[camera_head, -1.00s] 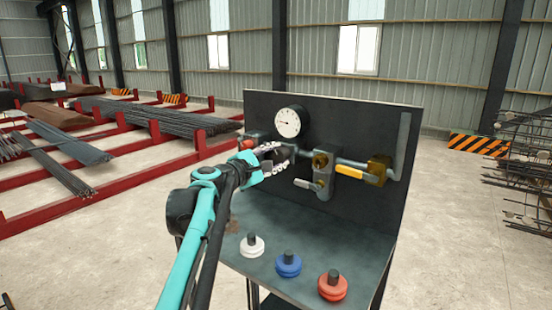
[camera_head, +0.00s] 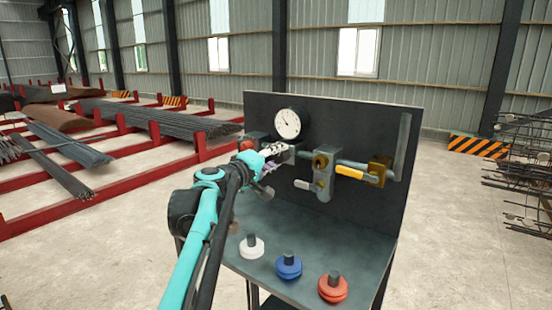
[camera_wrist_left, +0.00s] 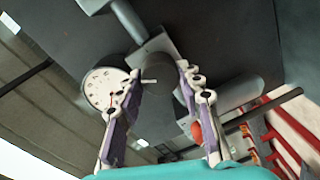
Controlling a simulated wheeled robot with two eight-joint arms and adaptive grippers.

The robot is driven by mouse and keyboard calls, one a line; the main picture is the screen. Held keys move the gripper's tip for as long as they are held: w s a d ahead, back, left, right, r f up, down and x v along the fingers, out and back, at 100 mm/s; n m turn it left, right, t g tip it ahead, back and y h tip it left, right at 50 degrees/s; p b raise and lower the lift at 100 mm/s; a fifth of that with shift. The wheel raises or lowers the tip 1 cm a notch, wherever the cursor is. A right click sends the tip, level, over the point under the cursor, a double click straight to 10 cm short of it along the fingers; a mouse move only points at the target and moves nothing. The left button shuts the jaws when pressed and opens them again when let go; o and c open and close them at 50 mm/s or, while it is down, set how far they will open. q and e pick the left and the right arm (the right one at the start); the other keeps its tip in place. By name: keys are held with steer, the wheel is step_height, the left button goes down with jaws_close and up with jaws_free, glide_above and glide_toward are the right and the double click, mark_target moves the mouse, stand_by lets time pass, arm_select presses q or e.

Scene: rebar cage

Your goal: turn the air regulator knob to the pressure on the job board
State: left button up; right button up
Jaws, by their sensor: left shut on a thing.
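The regulator knob (camera_wrist_left: 160,76) is a dark grey cylinder between the two fingers in the left wrist view. In the head view it is mostly hidden by my left gripper (camera_head: 277,151), which is shut on it and rolled to one side. The round white pressure gauge (camera_head: 287,123) sits on the dark panel just above the gripper. It also shows in the left wrist view (camera_wrist_left: 103,88). Its needle points up and left in the head view, but the numbers are too small to read. I cannot make out a job board. My right gripper is out of view.
Right of the gripper are a grey valve body (camera_head: 325,177), a yellow lever (camera_head: 349,172) and a brass fitting (camera_head: 378,168). White (camera_head: 252,247), blue (camera_head: 288,266) and red (camera_head: 332,287) plugs stand on the bench shelf (camera_head: 238,262). Rebar racks lie at left.

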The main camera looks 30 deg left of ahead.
arm_select(q)
steer(key=m, duration=0.4)
steer(key=shift+r+m, duration=0.1)
steer(key=shift+m, duration=0.6)
steer(key=o, duration=1.2)
steer(key=shift+d, duration=0.1)
steer(key=shift+c, duration=0.2)
steer(key=s, duration=1.2)
steer(key=shift+a, duration=0.25)
